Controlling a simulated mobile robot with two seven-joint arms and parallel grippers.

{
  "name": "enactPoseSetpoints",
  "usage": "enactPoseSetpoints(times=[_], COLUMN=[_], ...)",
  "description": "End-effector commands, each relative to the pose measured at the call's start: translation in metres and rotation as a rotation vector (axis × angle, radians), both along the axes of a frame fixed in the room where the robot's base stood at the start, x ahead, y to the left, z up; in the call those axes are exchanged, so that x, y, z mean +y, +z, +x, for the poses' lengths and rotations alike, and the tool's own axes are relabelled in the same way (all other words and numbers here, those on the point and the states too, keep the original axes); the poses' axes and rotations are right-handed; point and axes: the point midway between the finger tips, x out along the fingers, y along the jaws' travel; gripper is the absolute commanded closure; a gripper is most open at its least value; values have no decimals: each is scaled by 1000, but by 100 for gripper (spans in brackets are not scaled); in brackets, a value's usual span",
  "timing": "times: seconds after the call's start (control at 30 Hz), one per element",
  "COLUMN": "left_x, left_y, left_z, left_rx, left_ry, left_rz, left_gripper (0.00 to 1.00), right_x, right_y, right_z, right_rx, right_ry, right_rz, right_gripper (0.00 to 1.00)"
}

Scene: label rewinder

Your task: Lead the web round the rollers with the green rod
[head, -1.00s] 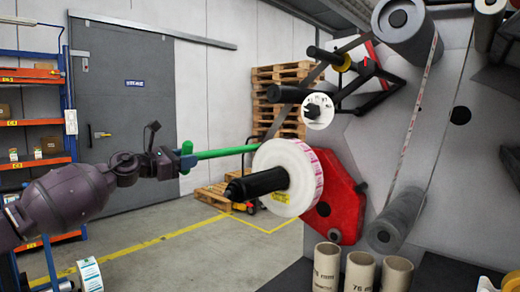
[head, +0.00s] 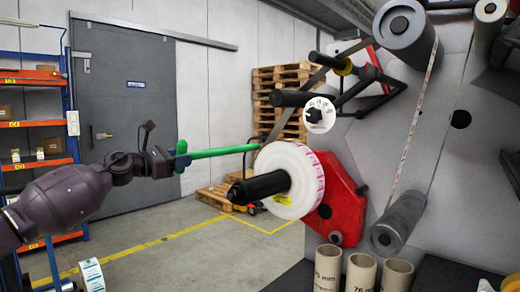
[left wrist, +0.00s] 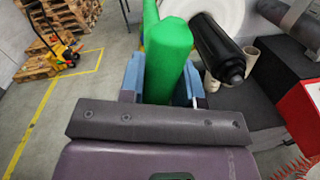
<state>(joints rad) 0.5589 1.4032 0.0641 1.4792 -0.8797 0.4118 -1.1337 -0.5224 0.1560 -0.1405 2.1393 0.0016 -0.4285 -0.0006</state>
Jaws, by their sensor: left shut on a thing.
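My left gripper (head: 172,160) is shut on the green rod (head: 222,151), held near-level and pointing right. The rod's far end is close to the top left of the white label roll (head: 284,165); I cannot tell whether they touch. In the left wrist view the rod (left wrist: 168,60) stands between my blue fingers (left wrist: 160,85). A dark strip of web (head: 318,77) slants down past a black roller (head: 290,98) toward the label roll. A thin white-and-red web line (head: 415,125) runs between the upper grey roller (head: 405,30) and lower grey roller (head: 398,222). My right gripper is not in view.
A black spindle (head: 258,187) sticks out of the label roll, before a red plate (head: 340,205). Cardboard cores (head: 361,273) stand below on the right. Shelves (head: 40,140) and stacked pallets (head: 283,85) stand behind. The floor at centre left is open.

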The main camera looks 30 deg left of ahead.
Motion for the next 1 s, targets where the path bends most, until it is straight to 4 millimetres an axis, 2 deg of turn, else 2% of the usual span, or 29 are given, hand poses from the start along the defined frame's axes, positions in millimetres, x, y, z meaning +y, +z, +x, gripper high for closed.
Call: enactPoseSetpoints(times=[0.03, 0.1, 0.4, 0.77, 1.0], left_x=[2, 3, 11, 20, 26], left_y=[11, 10, 8, 6, 5], left_z=[-9, -16, -43, -75, -97], left_rx=[-12, -10, -8, -6, -4], left_ry=[1, 0, 1, 0, 1], left_rz=[-2, -2, -2, -1, -2], left_gripper=[99, 99, 99, 99, 99], right_x=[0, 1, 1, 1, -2], right_y=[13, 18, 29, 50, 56], right_z=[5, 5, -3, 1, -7], right_rx=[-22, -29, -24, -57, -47], right_ry=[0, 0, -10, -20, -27], right_rz=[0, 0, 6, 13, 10], right_gripper=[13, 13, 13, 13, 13])
